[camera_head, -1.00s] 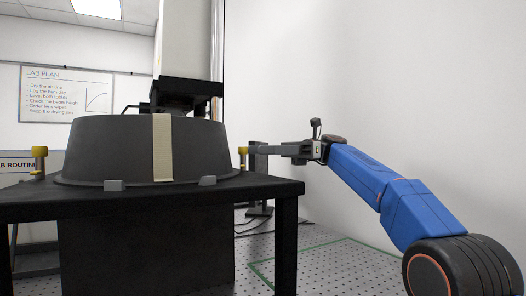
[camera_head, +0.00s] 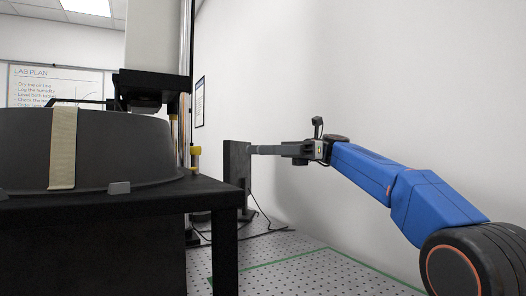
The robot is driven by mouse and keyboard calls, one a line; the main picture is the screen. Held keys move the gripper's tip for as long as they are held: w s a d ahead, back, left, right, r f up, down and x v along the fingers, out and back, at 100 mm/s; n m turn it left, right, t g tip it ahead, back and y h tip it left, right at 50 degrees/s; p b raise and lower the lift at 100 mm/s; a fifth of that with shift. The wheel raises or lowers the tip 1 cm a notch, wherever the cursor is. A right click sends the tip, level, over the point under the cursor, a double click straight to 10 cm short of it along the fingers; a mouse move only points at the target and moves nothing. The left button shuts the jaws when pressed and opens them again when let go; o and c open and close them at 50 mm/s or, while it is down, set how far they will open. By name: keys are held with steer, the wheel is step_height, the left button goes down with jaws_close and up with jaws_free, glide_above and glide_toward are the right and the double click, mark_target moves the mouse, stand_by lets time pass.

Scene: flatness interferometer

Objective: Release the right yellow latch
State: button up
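The right yellow latch (camera_head: 195,151) is a small yellow knob on a post at the right rim of the large dark round housing (camera_head: 120,150). The housing sits on a black table (camera_head: 150,199). My gripper (camera_head: 254,149) points left from the end of my blue arm, at about the latch's height in the picture. A gap shows between its tip and the latch, so it is not touching it. I see the gripper side-on, and its finger opening cannot be made out. The left yellow latch is out of view.
A dark upright panel (camera_head: 237,163) stands by the gripper tip in the picture, with cables on the floor below. A beige strap (camera_head: 63,148) runs down the housing, and a grey tab (camera_head: 119,188) sits at its base. The perforated floor (camera_head: 300,270) at right looks clear.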

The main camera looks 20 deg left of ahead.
steer(key=n+t, duration=0.4)
steer(key=t, duration=0.1)
glide_toward(194, 160)
steer(key=s+a+n+t, duration=0.1)
steer(key=s+n+t, duration=0.3)
steer(key=s+n, duration=0.1)
steer(key=s+d+r+n+t, duration=0.65)
steer(key=d+n+t, duration=0.3)
steer(key=n, duration=0.35)
steer(key=shift+y, duration=0.4)
steer(key=x, duration=1.7)
steer(key=shift+w+r, duration=0.15)
steer(key=shift+r, duration=0.2)
jaws_close()
